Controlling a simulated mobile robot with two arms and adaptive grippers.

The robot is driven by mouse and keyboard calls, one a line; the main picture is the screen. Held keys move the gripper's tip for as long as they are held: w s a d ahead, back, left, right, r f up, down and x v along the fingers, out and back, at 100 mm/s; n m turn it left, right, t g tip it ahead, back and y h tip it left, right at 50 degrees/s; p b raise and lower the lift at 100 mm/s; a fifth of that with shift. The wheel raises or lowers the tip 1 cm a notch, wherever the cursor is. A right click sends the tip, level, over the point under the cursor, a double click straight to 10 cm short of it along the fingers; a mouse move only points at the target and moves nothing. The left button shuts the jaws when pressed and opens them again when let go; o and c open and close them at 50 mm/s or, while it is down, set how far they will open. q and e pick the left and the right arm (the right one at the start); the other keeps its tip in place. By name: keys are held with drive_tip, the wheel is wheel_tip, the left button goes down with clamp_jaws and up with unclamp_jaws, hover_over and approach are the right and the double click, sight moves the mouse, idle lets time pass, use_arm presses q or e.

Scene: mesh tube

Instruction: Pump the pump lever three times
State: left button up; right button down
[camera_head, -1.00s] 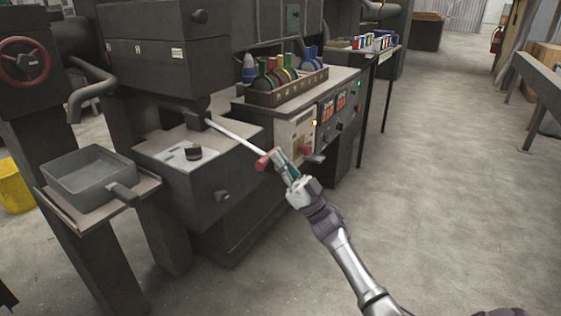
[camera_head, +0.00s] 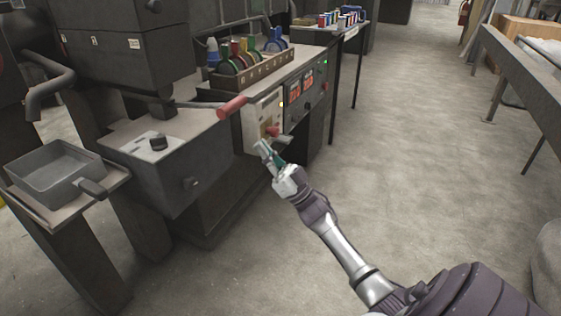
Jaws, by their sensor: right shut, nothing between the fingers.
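The pump lever (camera_head: 200,105) is a thin metal rod that sticks out to the right from the dark machine. It ends in a red handle grip (camera_head: 231,108). The rod lies close to level, with the grip in front of the control panel. My right gripper (camera_head: 264,150) is shut and empty. It is below and to the right of the red grip, apart from it. The left gripper is not in view.
The dark pump housing (camera_head: 165,170) stands under the lever. A grey tray (camera_head: 50,172) is at the left. A wooden rack (camera_head: 255,71) with coloured discs sits on the bench behind. A control panel (camera_head: 262,115) with a red knob is near my gripper. Open floor (camera_head: 400,160) lies to the right.

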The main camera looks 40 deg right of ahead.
drive_tip(key=shift+v, duration=2.3)
drive_tip(key=shift+h, duration=0.3)
